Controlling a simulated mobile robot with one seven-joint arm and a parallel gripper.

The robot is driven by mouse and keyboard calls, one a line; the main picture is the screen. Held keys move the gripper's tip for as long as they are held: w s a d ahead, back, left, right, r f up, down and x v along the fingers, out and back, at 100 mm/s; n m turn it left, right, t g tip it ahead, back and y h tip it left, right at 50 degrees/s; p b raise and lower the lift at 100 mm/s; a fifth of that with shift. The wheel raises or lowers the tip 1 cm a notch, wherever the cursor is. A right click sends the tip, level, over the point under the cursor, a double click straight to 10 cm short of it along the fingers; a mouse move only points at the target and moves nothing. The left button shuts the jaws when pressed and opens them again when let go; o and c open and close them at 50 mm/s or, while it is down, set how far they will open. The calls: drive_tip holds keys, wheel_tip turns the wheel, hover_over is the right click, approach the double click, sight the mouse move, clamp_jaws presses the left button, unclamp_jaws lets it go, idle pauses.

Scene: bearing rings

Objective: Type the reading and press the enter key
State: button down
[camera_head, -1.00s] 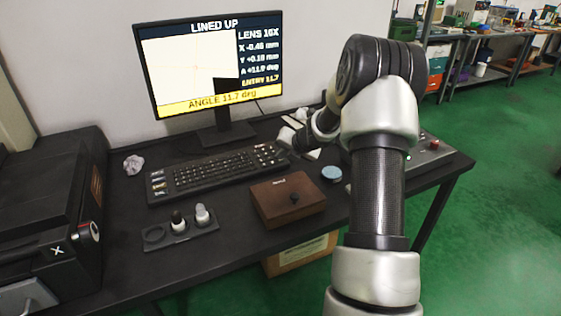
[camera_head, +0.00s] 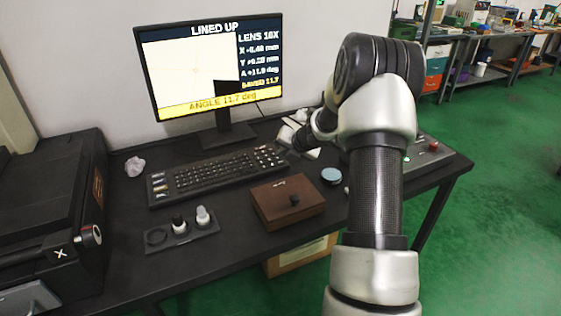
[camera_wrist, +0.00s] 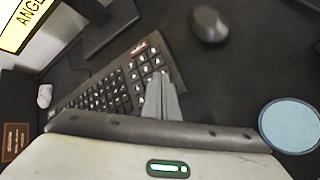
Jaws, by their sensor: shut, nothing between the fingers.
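The monitor (camera_head: 212,65) shows LINED UP, an angle of 11.7 deg in a yellow bar, and an entry line reading SAVED 11.7. Its lower left corner also shows in the wrist view (camera_wrist: 18,22). The black keyboard (camera_head: 215,173) lies in front of the monitor. In the wrist view its number pad end (camera_wrist: 148,62) is beside my fingertips. My gripper (camera_wrist: 161,90) is shut and empty, at the right end of the keyboard. The fingers hide some keys, and I cannot tell whether the tips touch one.
A brown wooden box (camera_head: 286,203), a blue round disc (camera_head: 331,175) and a tray with lens pieces (camera_head: 180,236) stand in front of the keyboard. A mouse (camera_wrist: 210,23) lies beyond the keyboard in the wrist view. A crumpled paper (camera_head: 135,166) lies at left.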

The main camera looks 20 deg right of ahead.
wheel_tip(320, 180, up, 5)
drive_tip(key=p, duration=0.4)
drive_tip(key=shift+p, duration=0.4)
idle(0.4)
